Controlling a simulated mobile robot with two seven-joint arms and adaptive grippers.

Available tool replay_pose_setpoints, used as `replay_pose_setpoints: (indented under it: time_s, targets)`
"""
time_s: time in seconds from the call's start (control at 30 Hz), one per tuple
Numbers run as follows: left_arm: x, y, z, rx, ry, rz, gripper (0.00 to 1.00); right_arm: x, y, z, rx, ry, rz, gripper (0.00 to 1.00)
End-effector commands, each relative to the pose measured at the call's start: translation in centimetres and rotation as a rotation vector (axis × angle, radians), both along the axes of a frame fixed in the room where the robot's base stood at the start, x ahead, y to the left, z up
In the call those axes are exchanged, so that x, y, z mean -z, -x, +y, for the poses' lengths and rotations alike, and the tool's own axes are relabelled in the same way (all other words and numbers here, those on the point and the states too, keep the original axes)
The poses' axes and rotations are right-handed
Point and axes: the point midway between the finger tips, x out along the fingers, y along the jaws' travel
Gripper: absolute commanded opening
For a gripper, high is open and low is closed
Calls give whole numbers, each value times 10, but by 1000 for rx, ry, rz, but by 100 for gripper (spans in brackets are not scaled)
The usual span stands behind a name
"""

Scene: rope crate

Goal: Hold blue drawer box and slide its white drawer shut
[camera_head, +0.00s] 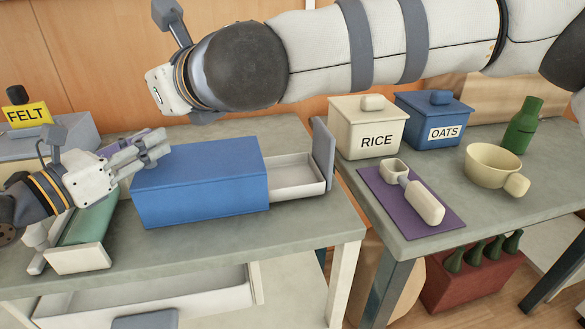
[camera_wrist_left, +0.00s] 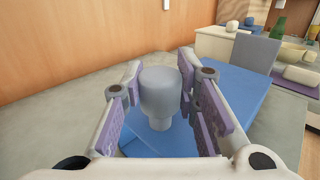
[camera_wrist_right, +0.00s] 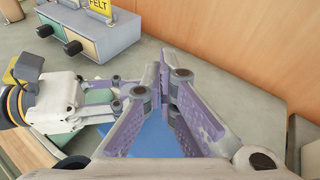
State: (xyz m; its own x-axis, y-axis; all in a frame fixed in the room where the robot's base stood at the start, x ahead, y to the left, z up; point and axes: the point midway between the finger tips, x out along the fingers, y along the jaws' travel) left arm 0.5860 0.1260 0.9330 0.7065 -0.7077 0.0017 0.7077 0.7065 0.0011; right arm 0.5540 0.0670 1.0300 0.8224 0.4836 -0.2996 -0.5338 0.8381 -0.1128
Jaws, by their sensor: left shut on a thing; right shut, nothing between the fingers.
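The blue drawer box (camera_head: 205,180) lies on the left table. Its white drawer (camera_head: 293,174) sticks out to the right, with a grey front panel (camera_head: 324,155). My left gripper (camera_head: 154,145) is at the box's left end. In the left wrist view its fingers are closed around a grey knob (camera_wrist_left: 160,88) that stands up from a blue surface. My right gripper (camera_wrist_right: 166,72) is shut and empty in the right wrist view, with the blue box partly hidden below it. In the head view its hand is above the box and its fingers do not show.
A grey FELT cabinet (camera_head: 60,143) stands at the back left. A green-topped drawer with a white front (camera_head: 78,259) is left of the box. On the right table are RICE (camera_head: 366,125) and OATS (camera_head: 432,117) boxes, a scoop (camera_head: 424,202) and a cup (camera_head: 490,168).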

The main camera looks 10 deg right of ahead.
Motion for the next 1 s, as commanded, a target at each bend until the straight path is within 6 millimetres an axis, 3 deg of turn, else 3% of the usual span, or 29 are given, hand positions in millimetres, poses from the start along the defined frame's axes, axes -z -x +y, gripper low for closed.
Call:
replay_pose_setpoints:
  time_s: [0.1, 0.2, 0.3, 0.43, 0.53, 0.73, 1.0]
  targets:
    - [6, 1, 0, 1, -6, 11, 0, 2, -39, -68, 232, -88, 161, 0]
    - [6, 1, 0, 1, -6, 11, 0, 11, -58, -130, 430, -177, 327, 0]
    - [6, 1, 0, 1, -6, 11, 0, 22, -64, -193, 622, -300, 529, 0]
    - [6, 1, 0, 1, -6, 11, 0, 32, -51, -258, 815, -509, 826, 0]
    - [6, 1, 0, 1, -6, 11, 0, 32, -38, -281, 875, -640, 998, 0]
    - [6, 1, 0, 1, -7, 11, 0, 32, -26, -293, 892, -743, 1132, 0]
    - [6, 1, 0, 1, -7, 11, 0, 78, -25, -292, 892, -741, 1135, 0]
